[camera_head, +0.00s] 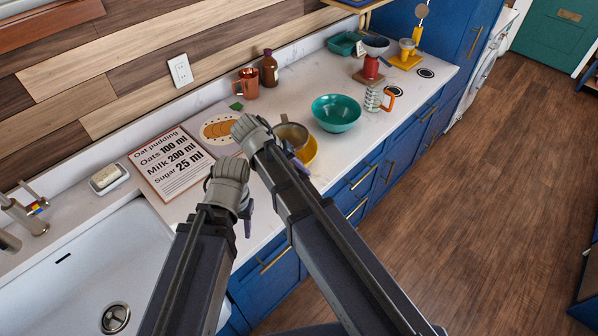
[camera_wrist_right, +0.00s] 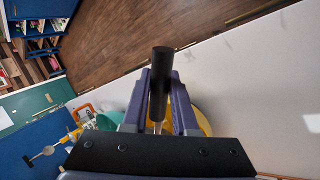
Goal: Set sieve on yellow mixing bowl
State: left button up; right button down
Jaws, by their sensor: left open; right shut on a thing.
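The yellow mixing bowl (camera_head: 307,155) stands on the white counter, partly hidden behind my right arm. The sieve (camera_head: 293,131), a round metal basket, shows at the bowl's top; I cannot tell if it touches the rim. My right gripper (camera_head: 290,157) is shut on the sieve's black handle (camera_wrist_right: 160,82), which sits between its purple fingers in the right wrist view. A strip of the yellow bowl (camera_wrist_right: 203,121) shows behind those fingers. My left gripper (camera_head: 247,220) is open and empty, left of and nearer than the right one, over the counter's front part.
A teal bowl (camera_head: 336,113) stands just right of the yellow bowl, with a striped mug (camera_head: 374,99) beyond. A copper mug (camera_head: 248,83) and brown bottle (camera_head: 269,69) stand behind. The sink (camera_head: 95,262) is front left.

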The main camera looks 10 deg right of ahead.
pick_arm(q)
jog(key=shift+f, duration=0.25)
pick_arm(e)
jog(key=shift+f, duration=0.2)
